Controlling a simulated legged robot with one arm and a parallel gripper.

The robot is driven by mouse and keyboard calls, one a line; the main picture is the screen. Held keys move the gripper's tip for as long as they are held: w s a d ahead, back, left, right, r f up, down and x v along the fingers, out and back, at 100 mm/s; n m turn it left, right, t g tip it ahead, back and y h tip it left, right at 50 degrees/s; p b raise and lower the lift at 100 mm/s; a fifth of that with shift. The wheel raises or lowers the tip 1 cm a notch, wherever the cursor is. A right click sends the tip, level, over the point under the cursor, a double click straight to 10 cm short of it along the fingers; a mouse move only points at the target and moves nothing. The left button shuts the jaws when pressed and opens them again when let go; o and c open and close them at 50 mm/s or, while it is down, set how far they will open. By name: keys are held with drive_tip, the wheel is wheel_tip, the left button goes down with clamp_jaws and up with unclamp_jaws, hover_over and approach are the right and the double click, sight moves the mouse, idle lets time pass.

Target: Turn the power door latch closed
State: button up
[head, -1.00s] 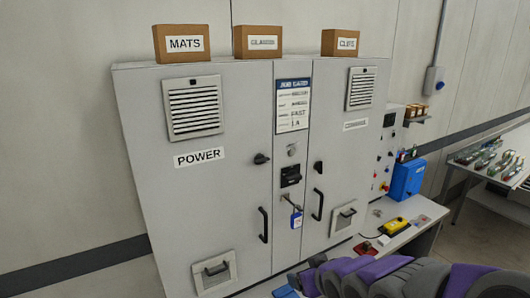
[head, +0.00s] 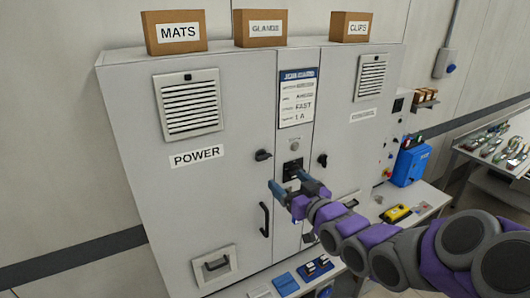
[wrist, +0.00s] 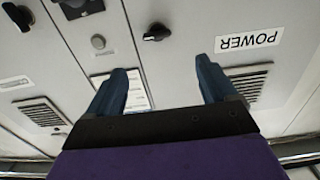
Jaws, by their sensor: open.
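The power door latch (head: 262,155) is a small black turn knob on the grey POWER door, right of the POWER label (head: 196,157). Its handle lies roughly sideways. It also shows in the wrist view (wrist: 157,32), upside down, beyond the gap between my fingertips. My gripper (head: 290,183) is open with two blue fingers, below and slightly right of the latch in the head view. In the wrist view my gripper (wrist: 161,66) is empty, its fingers spread to either side of the latch. I see no contact with the latch.
A similar black latch (head: 322,160) is on the CONTROL door. A black door handle (head: 265,219) is below the power latch. My arm hides part of the middle panel and its lower fittings. Boxes, including MATS (head: 174,32), stand on the cabinet top.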

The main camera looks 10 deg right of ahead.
sight(266, 158)
drive_tip(key=p+x, duration=0.2)
drive_tip(key=x, duration=0.2)
drive_tip(key=p+x, duration=0.3)
drive_tip(key=x, duration=0.1)
drive_tip(key=p+x, duration=0.3)
drive_tip(key=x, duration=0.1)
drive_tip(key=shift+d, duration=0.3)
drive_tip(key=shift+w+p, duration=0.35)
drive_tip(key=shift+w, duration=0.35)
drive_tip(key=shift+w+a, duration=0.25)
drive_tip(key=shift+a, duration=0.05)
drive_tip(key=shift+c, duration=0.2)
drive_tip(key=c, duration=1)
